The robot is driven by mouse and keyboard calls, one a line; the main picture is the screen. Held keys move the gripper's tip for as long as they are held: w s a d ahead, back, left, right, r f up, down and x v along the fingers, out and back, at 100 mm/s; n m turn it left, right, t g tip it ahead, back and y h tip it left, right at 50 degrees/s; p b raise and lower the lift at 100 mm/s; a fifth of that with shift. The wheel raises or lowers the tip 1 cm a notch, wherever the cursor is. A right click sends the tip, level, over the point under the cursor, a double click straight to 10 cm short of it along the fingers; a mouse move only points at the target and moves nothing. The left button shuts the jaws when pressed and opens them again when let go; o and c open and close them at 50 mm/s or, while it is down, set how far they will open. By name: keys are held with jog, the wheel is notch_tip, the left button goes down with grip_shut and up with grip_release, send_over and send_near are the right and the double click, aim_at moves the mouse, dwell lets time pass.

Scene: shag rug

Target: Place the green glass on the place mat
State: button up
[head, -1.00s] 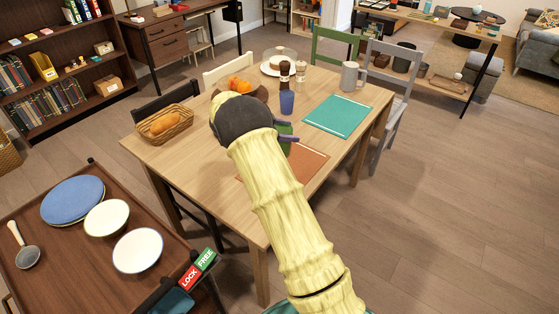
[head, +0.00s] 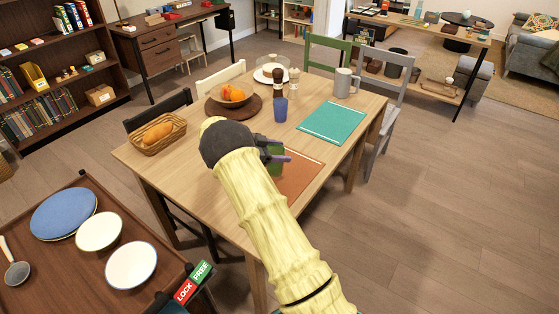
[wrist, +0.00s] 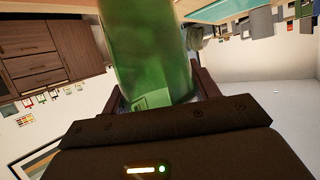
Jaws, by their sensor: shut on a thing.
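The green glass (wrist: 145,50) is between the fingers of my gripper (wrist: 155,90), which is shut on it. In the head view a small part of the glass (head: 276,170) shows beside the fingers of my gripper (head: 275,155), over the wooden table. An orange-brown place mat (head: 303,177) lies at the near right side of the table, just right of and partly behind the gripper. A teal place mat (head: 332,122) lies farther back. I cannot tell whether the glass touches the table or mat. My arm hides part of the orange-brown mat.
A blue cup (head: 281,110), shakers (head: 294,79), a fruit bowl (head: 232,100), a bread basket (head: 145,143) and a grey mug (head: 342,82) stand on the table. A trolley (head: 60,270) with dishes is at the near left. Chairs surround the table.

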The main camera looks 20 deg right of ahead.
jog(key=shift+s+a+r, duration=0.1)
jog(key=shift+s+r, duration=0.05)
notch_tip(320, 180, down, 4)
jog(key=shift+r, duration=0.1)
jog(key=shift+d, duration=0.25)
jog(key=shift+a, duration=0.1)
jog(key=o, duration=1.1)
